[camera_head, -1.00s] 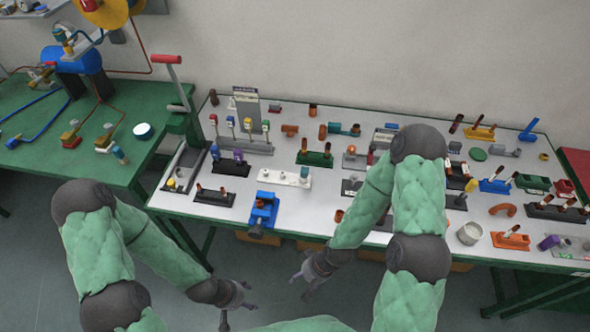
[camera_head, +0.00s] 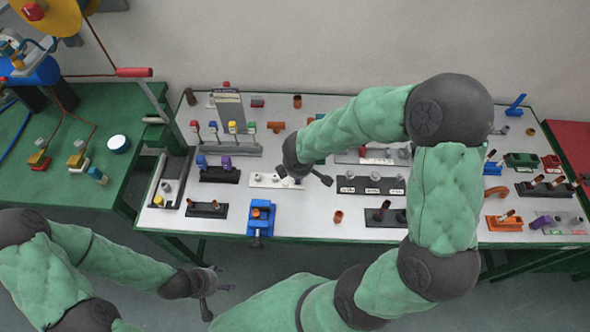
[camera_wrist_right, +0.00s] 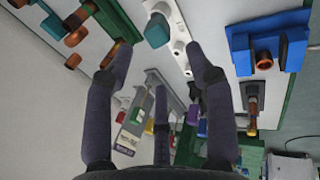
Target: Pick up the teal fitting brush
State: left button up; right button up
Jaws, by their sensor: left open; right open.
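A teal block-like piece (camera_wrist_right: 158,30), which looks like the teal fitting brush, sits on a white holder strip (camera_wrist_right: 176,42) in the right wrist view. In the head view my right gripper (camera_head: 312,176) is over the right end of that white strip (camera_head: 262,181) and hides the teal piece. My right gripper is open and empty, and its spread fingers (camera_wrist_right: 160,75) lie around the view of the strip, with the teal piece ahead between them. My left gripper (camera_head: 212,286) is open and empty, low in front of the table.
A blue fixture with a copper fitting (camera_head: 260,219) stands at the table's front edge. A grey rack with coloured-top pieces (camera_head: 228,145) is behind the strip, and a dark labelled block (camera_head: 372,185) to its right. My right arm covers much of the table's right half.

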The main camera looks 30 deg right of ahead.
jog(key=b+x, duration=0.3)
jog(key=x, duration=0.7)
jog(key=shift+d+f, duration=0.1)
jog(key=shift+f, duration=0.2)
jog(key=c, duration=0.9)
